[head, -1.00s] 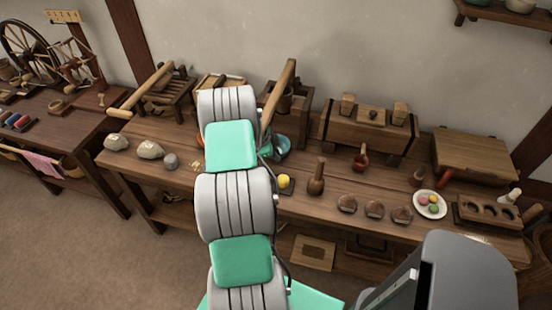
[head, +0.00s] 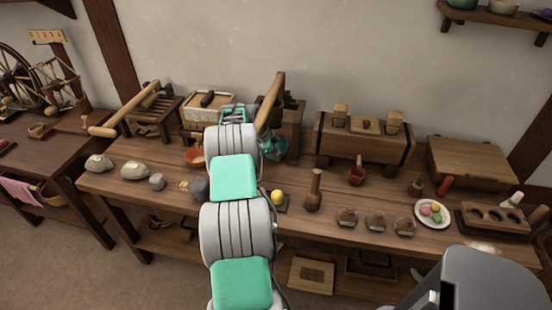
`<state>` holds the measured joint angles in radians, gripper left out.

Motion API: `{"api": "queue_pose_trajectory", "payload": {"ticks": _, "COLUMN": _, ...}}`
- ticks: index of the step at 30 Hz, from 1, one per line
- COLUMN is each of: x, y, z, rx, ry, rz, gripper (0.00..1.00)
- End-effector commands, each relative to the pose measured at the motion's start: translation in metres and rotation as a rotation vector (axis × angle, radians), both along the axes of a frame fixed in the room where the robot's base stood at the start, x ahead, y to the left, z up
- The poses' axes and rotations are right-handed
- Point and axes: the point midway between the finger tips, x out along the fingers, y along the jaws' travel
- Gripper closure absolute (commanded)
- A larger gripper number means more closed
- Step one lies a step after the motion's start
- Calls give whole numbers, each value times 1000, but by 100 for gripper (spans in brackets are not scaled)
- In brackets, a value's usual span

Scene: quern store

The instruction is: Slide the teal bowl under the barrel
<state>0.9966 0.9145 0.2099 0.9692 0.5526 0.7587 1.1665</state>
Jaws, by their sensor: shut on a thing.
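The teal bowl (head: 275,147) shows only in part at the right edge of my arm, near the back of the long workbench. My gripper (head: 236,116) is at the far end of my arm, which hides most of it. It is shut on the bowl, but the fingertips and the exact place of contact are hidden. A dark-banded wooden body on supports (head: 338,149), the likeliest barrel, stands to the right of the bowl. A small red cup (head: 356,176) is at its front. The bowl is apart from this body.
A wooden device with a slanted lever (head: 271,100) stands close behind the gripper. An orange bowl (head: 194,157) is left of my arm. A yellow ball (head: 277,197) and a wooden bottle-shaped piece (head: 314,190) stand in front. Stones (head: 134,170) lie at left.

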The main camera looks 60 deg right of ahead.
Motion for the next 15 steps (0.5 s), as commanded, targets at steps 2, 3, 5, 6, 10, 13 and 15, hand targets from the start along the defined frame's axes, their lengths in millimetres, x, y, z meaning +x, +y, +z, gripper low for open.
{"api": "queue_pose_trajectory", "payload": {"ticks": 2, "x": 1, "y": -5, "z": 3, "rx": -11, "ry": -6, "rz": 6, "gripper": 100}}
{"api": "queue_pose_trajectory", "payload": {"ticks": 3, "x": 1, "y": -5, "z": 4, "rx": -12, "ry": -6, "rz": 7, "gripper": 100}}
{"api": "queue_pose_trajectory", "payload": {"ticks": 5, "x": 1, "y": -6, "z": 4, "rx": -14, "ry": -7, "rz": 6, "gripper": 100}}
{"api": "queue_pose_trajectory", "payload": {"ticks": 6, "x": 1, "y": -7, "z": 5, "rx": -15, "ry": -7, "rz": 6, "gripper": 100}}
{"api": "queue_pose_trajectory", "payload": {"ticks": 10, "x": 1, "y": -8, "z": 7, "rx": -20, "ry": -9, "rz": 5, "gripper": 81}}
{"api": "queue_pose_trajectory", "payload": {"ticks": 13, "x": 1, "y": -9, "z": 8, "rx": -22, "ry": -10, "rz": 5, "gripper": 73}}
{"api": "queue_pose_trajectory", "payload": {"ticks": 15, "x": 1, "y": -9, "z": 8, "rx": -23, "ry": -11, "rz": 4, "gripper": 67}}
